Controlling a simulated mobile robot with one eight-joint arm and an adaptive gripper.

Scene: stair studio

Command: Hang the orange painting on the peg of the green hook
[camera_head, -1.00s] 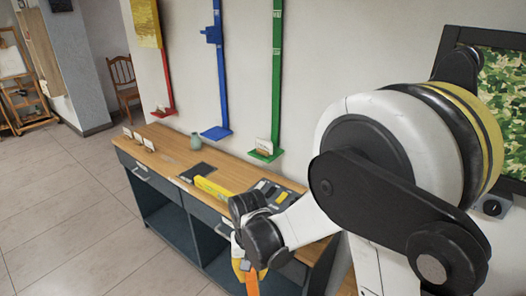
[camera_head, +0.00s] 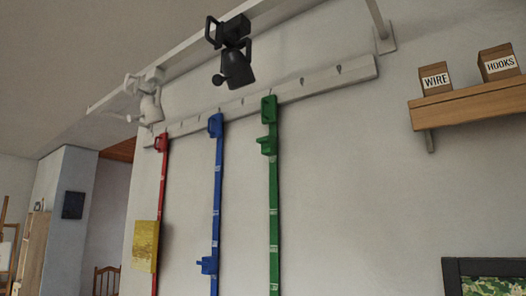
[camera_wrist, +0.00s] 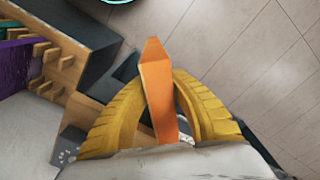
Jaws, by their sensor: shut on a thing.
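The orange painting (camera_wrist: 160,92) shows edge-on in the wrist view as a narrow orange slab. My gripper (camera_wrist: 160,82) has two yellow ribbed fingers closed on it from either side. The painting's face cannot be seen. In the head view, the green hook (camera_head: 267,145) sits high on a long green vertical strip (camera_head: 274,220), just below the strip's top end at the wall rail. No painting hangs on it. My gripper and the orange painting are outside the head view now.
A blue strip carries a blue hook (camera_head: 207,264) low down. A yellow painting (camera_head: 146,246) hangs at the red strip (camera_head: 162,185). Dark spotlights (camera_head: 235,55) and a wooden shelf (camera_head: 470,105) with boxes are high up. A wooden rack (camera_wrist: 55,75) and a purple object (camera_wrist: 15,66) show in the wrist view.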

